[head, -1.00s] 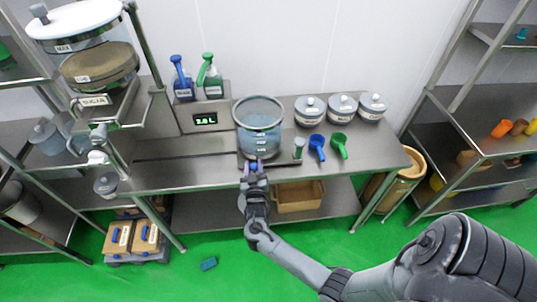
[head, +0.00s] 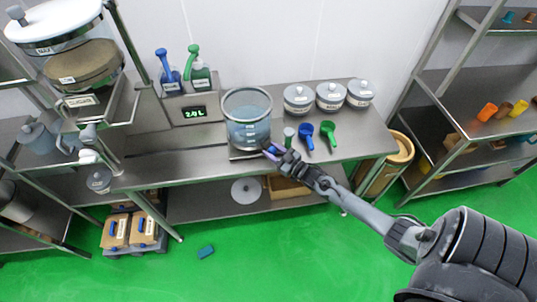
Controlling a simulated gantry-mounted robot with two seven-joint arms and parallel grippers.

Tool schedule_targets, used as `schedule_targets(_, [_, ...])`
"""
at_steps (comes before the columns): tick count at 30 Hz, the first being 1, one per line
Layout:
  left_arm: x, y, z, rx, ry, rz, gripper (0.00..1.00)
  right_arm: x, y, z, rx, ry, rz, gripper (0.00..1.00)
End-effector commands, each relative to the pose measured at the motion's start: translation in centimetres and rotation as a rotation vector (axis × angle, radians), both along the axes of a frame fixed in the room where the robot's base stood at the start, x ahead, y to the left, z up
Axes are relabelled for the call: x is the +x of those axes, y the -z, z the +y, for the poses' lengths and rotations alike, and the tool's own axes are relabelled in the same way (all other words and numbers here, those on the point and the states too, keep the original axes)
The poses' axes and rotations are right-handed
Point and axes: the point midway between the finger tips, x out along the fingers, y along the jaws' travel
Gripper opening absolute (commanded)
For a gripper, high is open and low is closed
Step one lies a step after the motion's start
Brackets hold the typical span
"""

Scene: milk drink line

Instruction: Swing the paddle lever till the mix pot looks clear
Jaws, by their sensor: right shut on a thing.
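The mix pot (head: 247,132) is a clear cylinder with a grey rim on the steel bench. It holds bluish, cloudy-looking liquid; fine detail is too small to tell. The paddle lever (head: 269,149) shows as a small dark and purple-blue piece at the pot's front right foot. My right gripper (head: 276,153) is shut on the lever and hides most of it. Its arm comes in from the lower right. My left gripper is not in view.
Lidded pots (head: 298,97) stand behind. A display box (head: 195,113) stands left of the pot. The bench's left front is clear.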

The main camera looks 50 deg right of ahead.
Motion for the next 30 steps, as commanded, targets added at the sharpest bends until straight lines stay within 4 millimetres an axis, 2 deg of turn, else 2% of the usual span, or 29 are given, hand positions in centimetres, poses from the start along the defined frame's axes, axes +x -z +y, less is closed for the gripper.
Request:
schedule_targets(1, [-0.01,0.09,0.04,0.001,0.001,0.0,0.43,0.02,-0.27,-0.69,-0.005,0.008,-0.004,0.0])
schedule_targets(6, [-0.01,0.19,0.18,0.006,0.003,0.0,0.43,-0.04,-0.28,-1.26,-0.005,0.01,-0.004,0.0])
schedule_targets(20, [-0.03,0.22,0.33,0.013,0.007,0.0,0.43,-0.06,-0.32,-1.5,-0.007,0.014,-0.004,0.0])
schedule_targets(21, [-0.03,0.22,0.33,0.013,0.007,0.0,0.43,-0.06,-0.32,-1.5,-0.007,0.014,-0.004,0.46])
schedule_targets(24, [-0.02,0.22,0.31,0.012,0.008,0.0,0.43,-0.07,-0.25,-1.44,-0.006,0.013,-0.003,0.61])
schedule_targets(30, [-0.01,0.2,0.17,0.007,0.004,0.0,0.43,-0.11,-0.11,-1.31,-0.005,0.011,-0.001,0.63])
